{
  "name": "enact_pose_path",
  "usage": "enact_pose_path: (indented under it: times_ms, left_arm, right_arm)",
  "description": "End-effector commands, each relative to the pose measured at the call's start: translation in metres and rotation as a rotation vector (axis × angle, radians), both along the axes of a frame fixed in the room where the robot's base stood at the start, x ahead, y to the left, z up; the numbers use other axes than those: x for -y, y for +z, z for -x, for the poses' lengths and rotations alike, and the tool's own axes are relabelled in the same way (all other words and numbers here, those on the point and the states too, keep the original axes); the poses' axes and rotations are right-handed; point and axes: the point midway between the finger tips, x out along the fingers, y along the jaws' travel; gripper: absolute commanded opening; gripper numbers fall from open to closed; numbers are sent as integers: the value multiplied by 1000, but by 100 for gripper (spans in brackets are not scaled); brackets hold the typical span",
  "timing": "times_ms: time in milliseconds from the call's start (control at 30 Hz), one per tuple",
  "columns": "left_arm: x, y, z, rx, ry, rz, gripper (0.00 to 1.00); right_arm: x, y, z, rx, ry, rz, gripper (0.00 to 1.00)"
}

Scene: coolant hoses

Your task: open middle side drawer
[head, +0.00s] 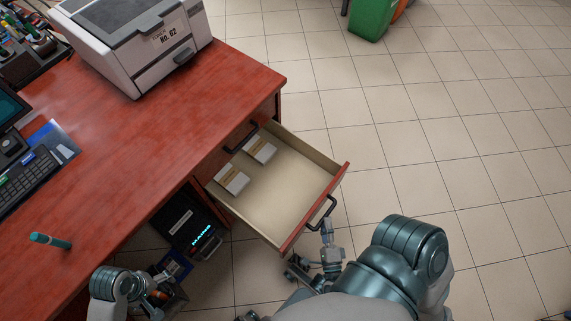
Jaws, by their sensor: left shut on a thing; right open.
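The side drawer (270,205) is pulled well out from the red desk. It has a pale inside, a red front and a dark bar handle (322,213). My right gripper (327,232) is at the handle, open, close against its lower part; I cannot tell whether it touches. My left gripper (165,284) is low at the left, beside the desk's edge. It is shut on a small dark blue thing (178,265), whose shape is hard to make out. The fingers there are small and partly hidden.
Two small white-and-tan boxes (261,150) lie in the drawer. A dark machine with a lit label (192,225) stands under the red desk (150,140). A printer (135,40) and a keyboard (30,170) are on top. Tiled floor at the right is clear up to a green bin (371,20).

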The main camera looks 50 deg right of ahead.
Motion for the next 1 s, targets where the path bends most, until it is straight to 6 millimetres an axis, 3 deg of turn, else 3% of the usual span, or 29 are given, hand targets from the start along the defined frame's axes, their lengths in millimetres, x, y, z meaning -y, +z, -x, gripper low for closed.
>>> enact_pose_path:
  times_ms: [200,400,1000]
  left_arm:
    - [1,1,0,1,0,-1,49]
    - [1,1,0,1,-1,-1,49]
    - [0,0,0,1,0,0,49]
  right_arm:
    - [-21,-7,27,-4,0,-3,41]
    - [-30,-10,40,-3,-2,-3,41]
    - [-32,-10,40,-2,-2,-2,41]
